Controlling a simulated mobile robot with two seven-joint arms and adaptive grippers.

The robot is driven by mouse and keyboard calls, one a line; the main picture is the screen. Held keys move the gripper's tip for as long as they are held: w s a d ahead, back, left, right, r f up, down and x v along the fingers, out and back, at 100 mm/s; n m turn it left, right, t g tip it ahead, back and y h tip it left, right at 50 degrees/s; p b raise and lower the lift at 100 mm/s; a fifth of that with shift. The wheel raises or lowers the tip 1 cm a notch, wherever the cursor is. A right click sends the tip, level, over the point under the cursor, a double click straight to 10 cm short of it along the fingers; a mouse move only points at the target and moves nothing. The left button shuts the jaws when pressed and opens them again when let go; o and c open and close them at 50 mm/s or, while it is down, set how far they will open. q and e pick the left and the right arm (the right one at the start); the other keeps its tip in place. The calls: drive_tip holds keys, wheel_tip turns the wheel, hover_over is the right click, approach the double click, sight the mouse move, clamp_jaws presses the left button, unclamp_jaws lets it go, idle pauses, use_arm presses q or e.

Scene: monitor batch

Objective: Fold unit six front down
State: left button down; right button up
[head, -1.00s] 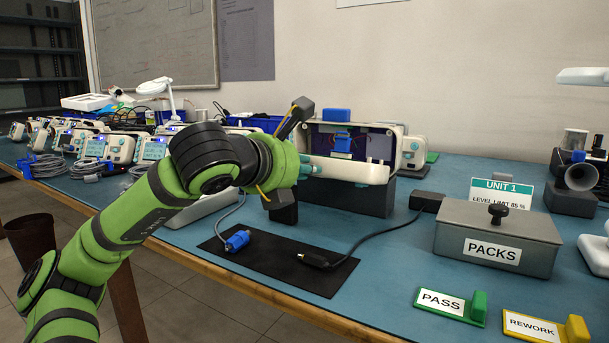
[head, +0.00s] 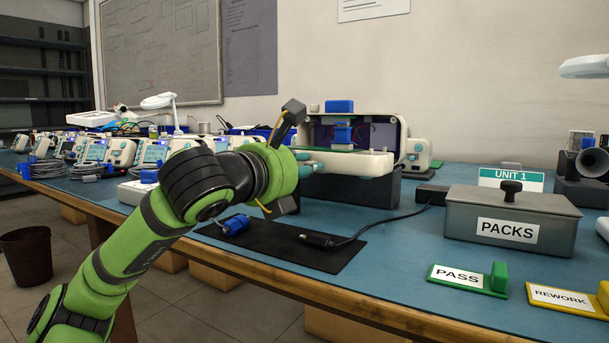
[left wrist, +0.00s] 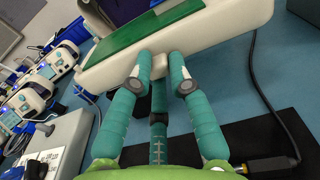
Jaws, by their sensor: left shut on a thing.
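The opened unit (head: 386,133), a cream housing with its inside and wires showing, stands on a dark block (head: 370,190). Its cream front (head: 375,163) lies folded out, roughly level, with a green board on its inner face. In the left wrist view the front (left wrist: 225,22) fills the top. My left gripper (head: 308,163) reaches in from the left. Its teal fingers (left wrist: 158,68) are shut on a small tab at the front's outer edge. A blue block (head: 342,134) sits inside the housing and another (head: 339,106) on top. My right gripper is not in view.
A black mat (head: 290,248) with a blue connector (head: 236,225) and a black cable plug (head: 318,240) lies before the unit. A PACKS box (head: 512,215) and PASS (head: 460,277) and REWORK (head: 560,298) signs stand right. Several other units (head: 95,152) crowd the left.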

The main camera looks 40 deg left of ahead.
use_arm(q)
drive_tip(key=shift+a, duration=0.15)
idle(0.3)
drive_tip(key=c, duration=1.2)
unclamp_jaws()
drive_tip(key=shift+f, duration=0.1)
drive_tip(key=shift+o, duration=0.6)
drive_tip(key=shift+a, duration=0.1)
drive_tip(key=shift+s+f, duration=0.1)
drive_tip(key=shift+s, duration=0.05)
drive_tip(key=shift+s, duration=0.6)
drive_tip(key=shift+s+d, duration=0.45)
drive_tip(key=v, duration=0.9)
drive_tip(key=shift+s, duration=0.3)
